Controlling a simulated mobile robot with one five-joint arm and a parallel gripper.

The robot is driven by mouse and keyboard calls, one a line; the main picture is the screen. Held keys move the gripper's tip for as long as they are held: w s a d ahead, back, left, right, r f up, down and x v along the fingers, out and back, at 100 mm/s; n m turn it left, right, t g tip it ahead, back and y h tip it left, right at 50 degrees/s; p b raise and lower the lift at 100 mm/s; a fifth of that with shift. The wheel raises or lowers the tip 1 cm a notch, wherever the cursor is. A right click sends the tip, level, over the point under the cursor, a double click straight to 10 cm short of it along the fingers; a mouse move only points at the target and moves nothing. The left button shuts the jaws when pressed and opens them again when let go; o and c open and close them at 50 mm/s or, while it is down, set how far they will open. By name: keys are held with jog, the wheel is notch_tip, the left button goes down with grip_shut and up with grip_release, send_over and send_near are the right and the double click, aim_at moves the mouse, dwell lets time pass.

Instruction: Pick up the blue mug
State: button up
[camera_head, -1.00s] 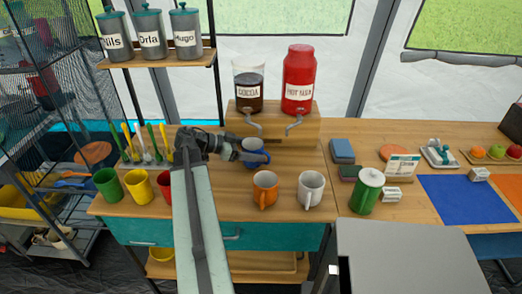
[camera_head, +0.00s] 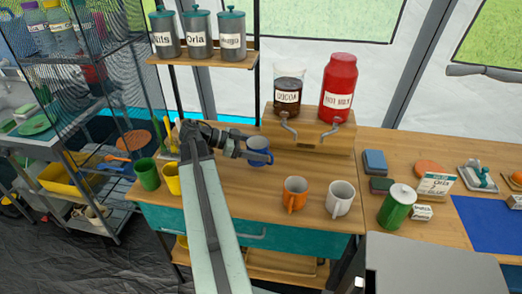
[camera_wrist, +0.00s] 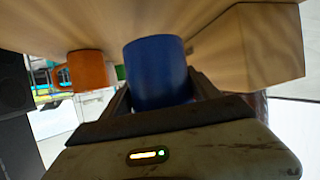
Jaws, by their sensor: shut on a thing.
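The blue mug (camera_head: 258,145) is in the head view, over the wooden counter to the left of the drink dispensers. My gripper (camera_head: 248,154) reaches it from the left and is shut on it. In the wrist view the blue mug (camera_wrist: 158,70) sits between my two jaws (camera_wrist: 160,100), its smooth side facing the camera. The jaws hide part of its lower side. I cannot tell from the pictures how far its base is from the counter.
An orange mug (camera_head: 295,192) and a white mug (camera_head: 341,197) stand on the counter, right of my arm. Cocoa (camera_head: 288,92) and hot milk (camera_head: 338,88) dispensers stand behind on a wooden stand (camera_head: 330,138). Green (camera_head: 147,174) and yellow (camera_head: 172,180) cups stand left.

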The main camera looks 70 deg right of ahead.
notch_tip(320, 180, up, 10)
jog(key=p, duration=0.9)
jog(key=shift+r, duration=0.25)
dwell(2.2)
jog(key=shift+r+p, duration=0.25)
jog(key=shift+p, duration=0.2)
